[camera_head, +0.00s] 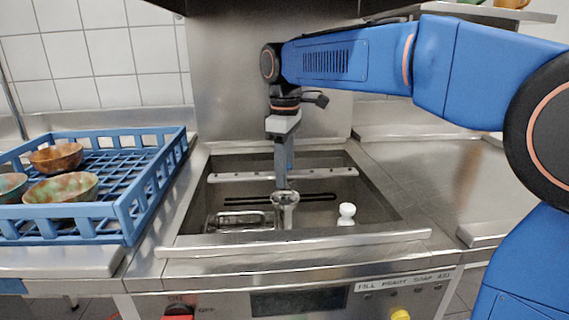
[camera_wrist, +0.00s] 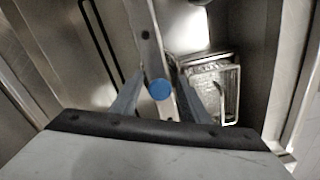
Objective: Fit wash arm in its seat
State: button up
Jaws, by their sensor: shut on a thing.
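The wash arm (camera_head: 230,177) is a long pale metal bar with small holes, held roughly level across the basin. It also shows in the wrist view (camera_wrist: 146,45), with a round blue cap (camera_wrist: 159,89) between the fingers. My gripper (camera_head: 283,180) points down and is shut on the wash arm near its middle. A shiny metal cup-shaped fitting (camera_head: 286,198), which looks like the seat, stands right below the fingertips. The fingers partly hide the bar's middle, so I cannot tell whether it touches the fitting.
The steel basin (camera_head: 385,205) has a wire-framed metal box (camera_head: 240,221) at front left and a white knob-topped piece (camera_head: 346,214) at right. A blue rack (camera_head: 128,212) with several bowls stands on the left counter. The right counter (camera_head: 440,180) is clear.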

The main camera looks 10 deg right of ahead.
jog(key=shift+f, duration=2.25)
jog(key=shift+s+d+f, duration=0.1)
jog(key=shift+f, duration=0.15)
jog(key=o, duration=1.4)
jog(key=shift+c, duration=0.2)
jog(key=shift+c, duration=0.2)
jog(key=shift+o, duration=0.2)
notch_tip(320, 180, up, 16)
jog(key=shift+r, duration=0.95)
